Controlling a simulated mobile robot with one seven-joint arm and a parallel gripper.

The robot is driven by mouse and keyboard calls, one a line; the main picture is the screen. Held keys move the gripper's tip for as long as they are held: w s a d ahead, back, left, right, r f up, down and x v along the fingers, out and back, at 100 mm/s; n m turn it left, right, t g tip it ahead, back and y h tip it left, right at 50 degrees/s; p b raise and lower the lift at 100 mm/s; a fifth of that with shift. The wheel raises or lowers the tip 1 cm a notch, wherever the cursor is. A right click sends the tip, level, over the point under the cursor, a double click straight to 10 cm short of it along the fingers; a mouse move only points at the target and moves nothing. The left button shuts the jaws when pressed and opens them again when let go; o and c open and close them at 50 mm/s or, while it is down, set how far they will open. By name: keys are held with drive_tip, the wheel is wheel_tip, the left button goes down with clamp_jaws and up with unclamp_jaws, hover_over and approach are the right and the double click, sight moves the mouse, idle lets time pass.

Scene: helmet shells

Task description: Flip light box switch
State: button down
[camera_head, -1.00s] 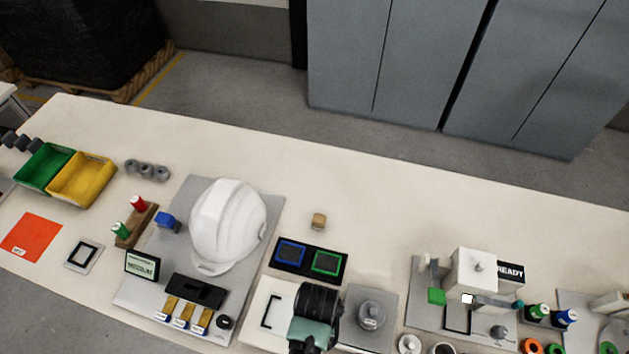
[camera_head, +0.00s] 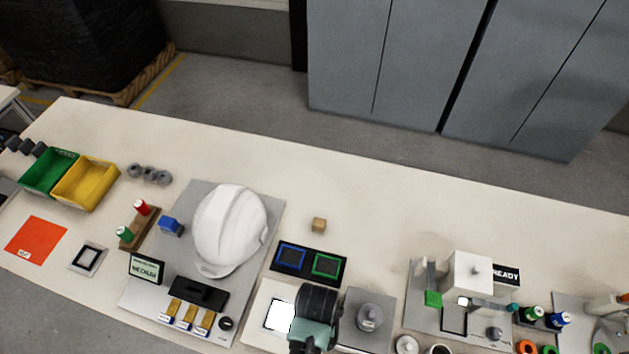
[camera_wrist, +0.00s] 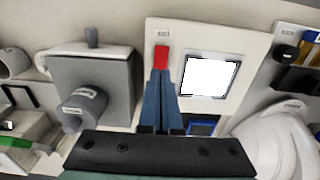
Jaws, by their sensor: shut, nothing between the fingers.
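The light box (camera_head: 257,313) is a pale panel near the table's front edge, left of my arm in the head view. Its square window (camera_head: 279,316) glows bright white. In the wrist view the light box (camera_wrist: 225,42) shows the lit window (camera_wrist: 208,76) right of a red switch (camera_wrist: 162,58). My gripper (camera_wrist: 161,74) has its blue fingers shut together and empty. The fingertips are right at the red switch and cover its near end; I cannot tell whether they touch it. In the head view my wrist hides the fingers and the switch.
A grey block with a round knob (camera_head: 369,317) stands close to the right of my gripper. Blue and green framed pads (camera_head: 309,263) lie behind it. A white helmet shell (camera_head: 230,230) sits on a grey plate to the left. The rear strip of table is mostly clear.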

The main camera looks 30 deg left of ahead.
wheel_tip(320, 180, up, 4)
drive_tip(key=p, duration=0.4)
drive_tip(key=shift+r, duration=0.25)
idle(0.3)
